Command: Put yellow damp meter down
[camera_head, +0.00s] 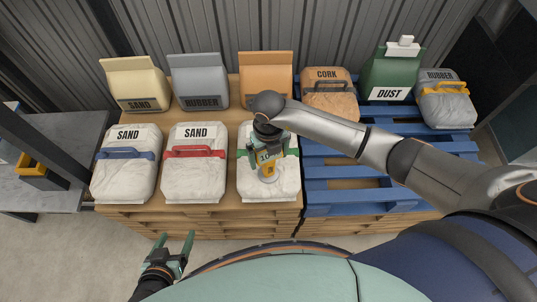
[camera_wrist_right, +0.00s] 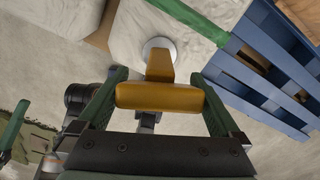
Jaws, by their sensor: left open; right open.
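The yellow damp meter (camera_head: 268,170) stands on the white bag with the green handle (camera_head: 282,188), at the front of the wooden pallet stack. It has a small display and a pale round foot. In the right wrist view the meter (camera_wrist_right: 160,96) shows as a yellow bar, with its round foot (camera_wrist_right: 157,45) against the white bag. My right gripper (camera_head: 266,140) is open around the meter from above. Its green fingers (camera_wrist_right: 160,105) lie at both ends of the bar; I cannot tell whether they touch it. My left gripper (camera_head: 175,250) is open and empty in front of the pallets.
Two white sand bags, with a blue handle (camera_head: 124,178) and a red handle (camera_head: 194,180), stand to the left. Upright bags line the back. A blue pallet (camera_head: 345,197) on the right has bare slats in front. A grey bench (camera_head: 45,195) holds another yellow object (camera_head: 31,164).

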